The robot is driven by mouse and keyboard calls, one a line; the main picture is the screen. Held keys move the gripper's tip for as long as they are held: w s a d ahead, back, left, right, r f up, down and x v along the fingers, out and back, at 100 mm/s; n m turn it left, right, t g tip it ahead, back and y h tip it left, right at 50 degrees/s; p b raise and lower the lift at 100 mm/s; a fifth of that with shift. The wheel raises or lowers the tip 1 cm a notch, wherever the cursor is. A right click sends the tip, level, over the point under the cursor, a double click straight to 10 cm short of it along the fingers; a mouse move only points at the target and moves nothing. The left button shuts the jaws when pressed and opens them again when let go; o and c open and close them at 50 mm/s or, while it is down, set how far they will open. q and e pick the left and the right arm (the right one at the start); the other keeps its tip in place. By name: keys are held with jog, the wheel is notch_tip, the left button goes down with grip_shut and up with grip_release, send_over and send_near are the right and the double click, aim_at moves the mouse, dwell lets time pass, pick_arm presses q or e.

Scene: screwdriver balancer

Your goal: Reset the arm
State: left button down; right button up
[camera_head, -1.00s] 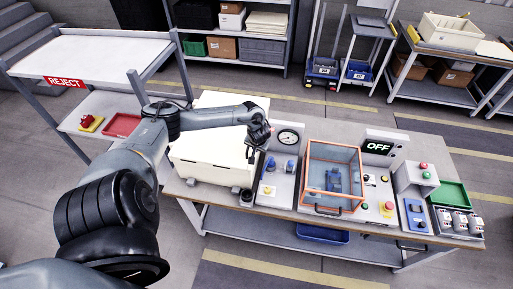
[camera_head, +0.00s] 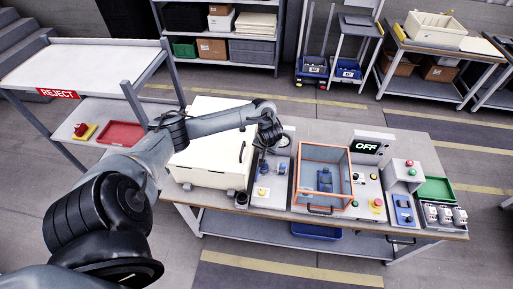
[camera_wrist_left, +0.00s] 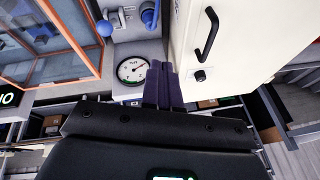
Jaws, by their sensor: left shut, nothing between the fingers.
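My left arm (camera_head: 160,145) reaches in from the left over the workbench. Its gripper (camera_head: 272,138) hangs above the bench between the cream cabinet and the gauge panel, partly covering the panel's dial. In the left wrist view the two dark fingers (camera_wrist_left: 162,85) are pressed together with nothing between them. The round gauge (camera_wrist_left: 132,70) is just beside the fingertips, and the cream cabinet (camera_wrist_left: 225,50) with its black handle is on the other side. I cannot tell the exact gap to either. My right gripper is not in view.
A white-topped REJECT rack (camera_head: 80,62) stands at left. The floor in front is clear.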

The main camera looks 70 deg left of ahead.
pick_arm(q)
jog(key=s+d+f+m+g+h, duration=0.1)
jog(key=s+d+f+g+h, duration=0.1)
jog(key=s+d+f, duration=1)
jog(key=s+d+f+t+h, duration=0.1)
jog(key=s+d+f+h, duration=0.1)
jog(key=d, duration=0.8)
jog(key=s+d+f+h, duration=0.1)
jog(key=s+d+f, duration=0.1)
jog(key=d, duration=0.8)
jog(key=d+r+m+t+h, duration=0.1)
jog(key=d+r+m+t, duration=0.15)
jog(key=d+r, duration=0.65)
jog(key=a+r+m+y, duration=0.1)
jog(key=a+r+m, duration=0.3)
jog(key=r+m, duration=0.3)
notch_tip(320, 180, up, 5)
jog(key=shift+w+a+f+t, duration=0.2)
jog(key=shift+w+a+t, duration=0.15)
jog(key=shift+t, duration=0.1)
